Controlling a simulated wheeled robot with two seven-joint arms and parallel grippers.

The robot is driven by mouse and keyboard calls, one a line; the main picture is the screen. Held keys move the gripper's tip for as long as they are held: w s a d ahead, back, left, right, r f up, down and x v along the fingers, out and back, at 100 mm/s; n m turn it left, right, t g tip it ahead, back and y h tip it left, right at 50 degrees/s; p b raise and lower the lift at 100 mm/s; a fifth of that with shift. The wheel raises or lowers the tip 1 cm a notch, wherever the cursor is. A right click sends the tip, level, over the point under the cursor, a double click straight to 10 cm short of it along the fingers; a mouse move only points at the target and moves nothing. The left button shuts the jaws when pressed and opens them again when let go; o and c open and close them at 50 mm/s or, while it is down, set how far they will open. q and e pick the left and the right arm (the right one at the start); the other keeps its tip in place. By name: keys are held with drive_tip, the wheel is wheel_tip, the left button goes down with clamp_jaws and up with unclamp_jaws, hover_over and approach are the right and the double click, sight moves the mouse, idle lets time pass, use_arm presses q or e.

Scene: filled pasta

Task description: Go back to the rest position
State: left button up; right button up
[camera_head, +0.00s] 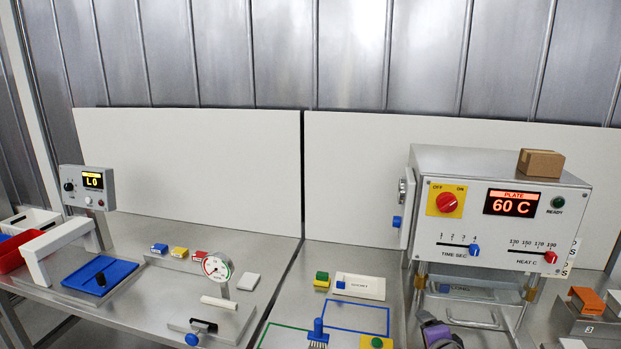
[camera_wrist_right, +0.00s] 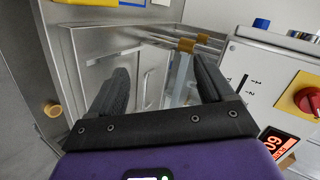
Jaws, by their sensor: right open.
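My right gripper (camera_wrist_right: 163,78) is open, with its two dark fingers apart and nothing between them in the right wrist view. In the head view, part of my purple right wrist (camera_head: 437,332) shows at the bottom edge, in front of the heat press (camera_head: 490,215). In the right wrist view the press's metal frame lies beyond the fingers, and its control panel (camera_wrist_right: 262,85) with the red knob is close on the right. I cannot tell whether the fingers touch anything. My left gripper is not in view.
A cardboard box (camera_head: 541,163) lies on the press. A dial gauge (camera_head: 217,266) stands on the left bench beside a blue tray (camera_head: 100,277). A blue-handled brush (camera_head: 318,332) and a yellow block (camera_head: 376,342) stand left of my right wrist. White panels (camera_head: 190,160) close off the back.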

drive_tip(key=s+a+f+n+g+y, duration=0.1)
drive_tip(key=s+a+f+n+g, duration=0.15)
drive_tip(key=f, duration=0.55)
drive_tip(key=s+a+f+n+g+y, duration=0.1)
drive_tip(key=s+a+f+n, duration=0.15)
drive_tip(key=f, duration=0.55)
drive_tip(key=s+a+f+n+g+y, duration=0.15)
drive_tip(key=s+a+f, duration=0.25)
drive_tip(key=f, duration=0.4)
drive_tip(key=s+a+f+n+g+y, duration=0.1)
drive_tip(key=s+a+f+n+g, duration=0.2)
drive_tip(key=s+f, duration=0.3)
drive_tip(key=s+a+f+n+g, duration=0.3)
drive_tip(key=s+f, duration=0.4)
drive_tip(key=s, duration=0.6)
drive_tip(key=shift+a+f+n+g+y, duration=0.2)
drive_tip(key=shift+a+n+g+y, duration=0.3)
drive_tip(key=shift+a, duration=0.65)
